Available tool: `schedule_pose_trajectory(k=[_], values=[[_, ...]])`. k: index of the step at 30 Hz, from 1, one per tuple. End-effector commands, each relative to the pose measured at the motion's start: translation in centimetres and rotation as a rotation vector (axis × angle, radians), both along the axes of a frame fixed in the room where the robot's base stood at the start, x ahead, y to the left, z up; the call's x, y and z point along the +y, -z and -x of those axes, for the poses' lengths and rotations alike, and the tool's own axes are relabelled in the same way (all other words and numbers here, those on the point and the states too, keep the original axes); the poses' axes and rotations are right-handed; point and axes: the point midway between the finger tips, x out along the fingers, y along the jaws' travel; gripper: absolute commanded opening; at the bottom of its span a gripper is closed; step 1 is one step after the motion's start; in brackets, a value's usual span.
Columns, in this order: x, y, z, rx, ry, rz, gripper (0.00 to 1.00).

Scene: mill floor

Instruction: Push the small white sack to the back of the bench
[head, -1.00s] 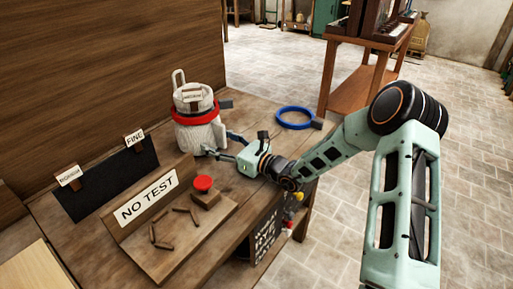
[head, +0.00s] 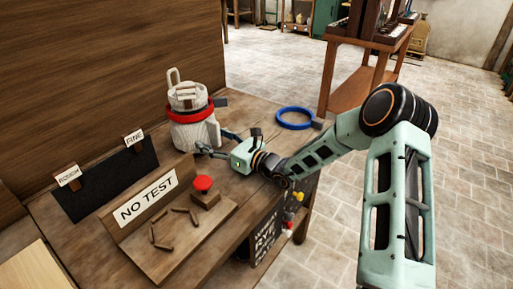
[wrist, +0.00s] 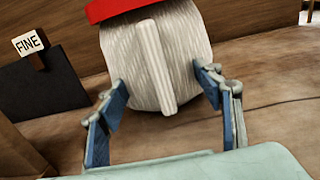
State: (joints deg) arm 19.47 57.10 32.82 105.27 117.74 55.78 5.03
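The small white sack (head: 192,134) stands upright at the far end of the bench (head: 228,212), near the wooden wall. It has a red band (head: 191,114) around it and a pale top with a loop. In the wrist view the sack (wrist: 188,62) fills the upper middle, with a pale upright strip on its near face. My gripper (head: 213,142) is low over the bench on the near right side of the sack. In the wrist view its open blue-padded fingers (wrist: 163,88) flank the sack's lower part. I cannot tell whether they touch it.
A blue ring (head: 294,118) lies right of the sack. A wooden stand marked NO TEST (head: 147,199) with a red button (head: 203,183) is at the front. A dark board (head: 107,178) with ROUGH and FINE tags leans behind it.

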Motion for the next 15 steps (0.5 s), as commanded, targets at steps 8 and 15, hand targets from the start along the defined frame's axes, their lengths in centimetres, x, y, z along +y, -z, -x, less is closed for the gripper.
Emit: schedule_pose_trajectory(k=[8,15], values=[[1.1,0.1,-0.6,0.001,-0.002,-0.001,0.58],[1.9,0.1,-1.1,0.000,-0.003,0.000,0.58]])
